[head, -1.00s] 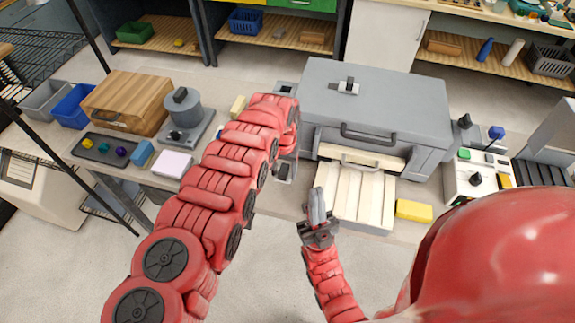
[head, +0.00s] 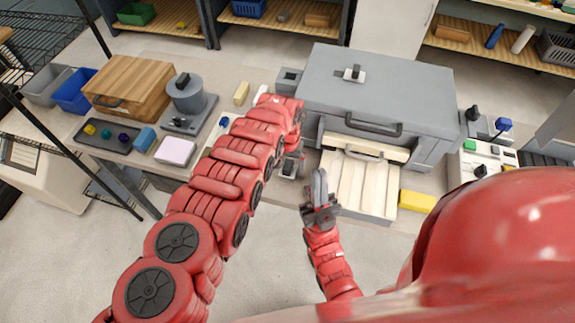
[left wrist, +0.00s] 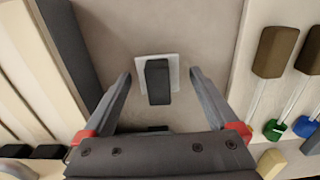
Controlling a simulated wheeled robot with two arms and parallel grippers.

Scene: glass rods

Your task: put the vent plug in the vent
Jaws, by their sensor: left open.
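The vent plug appears to be the dark block on a square light plate (left wrist: 158,80) in the left wrist view. It lies on the bench between the fingers, apart from both. My left gripper (left wrist: 157,82) is open and empty above it. In the head view my left gripper (head: 292,165) points down beside the furnace's left front corner, and its forearm hides part of the bench. The grey furnace (head: 400,85) has a light plate with a dark knob (head: 354,73) on its lid; I cannot tell whether this is the vent. My right gripper (head: 320,188) is shut and empty before the cream ridged tray.
The cream ridged tray (head: 360,183) extends from the furnace front, with a yellow block (head: 417,201) at its right. Rods with coloured tips (left wrist: 275,128) lie beside my left gripper. A grey pot (head: 186,92), wooden box (head: 137,80) and dark tray (head: 95,140) stand left.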

